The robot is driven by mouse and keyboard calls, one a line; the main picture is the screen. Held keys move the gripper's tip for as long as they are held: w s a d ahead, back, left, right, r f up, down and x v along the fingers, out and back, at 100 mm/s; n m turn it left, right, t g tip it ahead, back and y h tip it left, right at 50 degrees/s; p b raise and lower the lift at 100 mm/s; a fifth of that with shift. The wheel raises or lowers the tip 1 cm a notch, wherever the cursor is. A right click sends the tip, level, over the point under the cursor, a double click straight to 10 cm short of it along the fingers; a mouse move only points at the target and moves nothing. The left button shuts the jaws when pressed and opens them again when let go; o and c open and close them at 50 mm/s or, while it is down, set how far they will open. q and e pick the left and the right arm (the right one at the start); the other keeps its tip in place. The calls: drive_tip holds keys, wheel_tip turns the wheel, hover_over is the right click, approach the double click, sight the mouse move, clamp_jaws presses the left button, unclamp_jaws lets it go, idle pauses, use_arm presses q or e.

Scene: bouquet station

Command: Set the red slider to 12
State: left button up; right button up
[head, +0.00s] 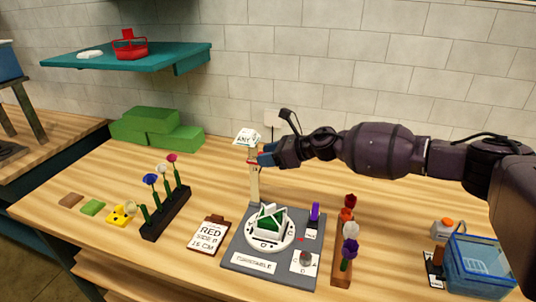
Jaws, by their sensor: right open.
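A pale upright post (254,190) stands behind the grey turntable board, with a small card reading "ANY" (247,137) at its top. A small red part, seemingly the red slider (254,155), shows high on the post, mostly hidden by my gripper. My right gripper (261,156) is open, with its blue-tipped fingers at the upper post beside the red part. I cannot tell whether they touch it. The post's scale marks are too small to read. My left gripper is out of view.
The turntable board (253,263) stands in front of the post. A clipboard (209,235) reads "RED SIDE B 15 CM". Flower racks stand left (165,215) and right (341,265). A blue bin (478,268) is at right, green blocks (155,128) at back left.

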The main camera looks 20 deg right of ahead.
drive_tip(key=shift+c, duration=0.4)
clamp_jaws()
wheel_tip(320, 180, down, 5)
drive_tip(key=b, duration=0.3)
drive_tip(key=shift+s+r, duration=0.1)
drive_tip(key=shift+r, duration=0.1)
drive_tip(key=shift+o, duration=0.4)
unclamp_jaws()
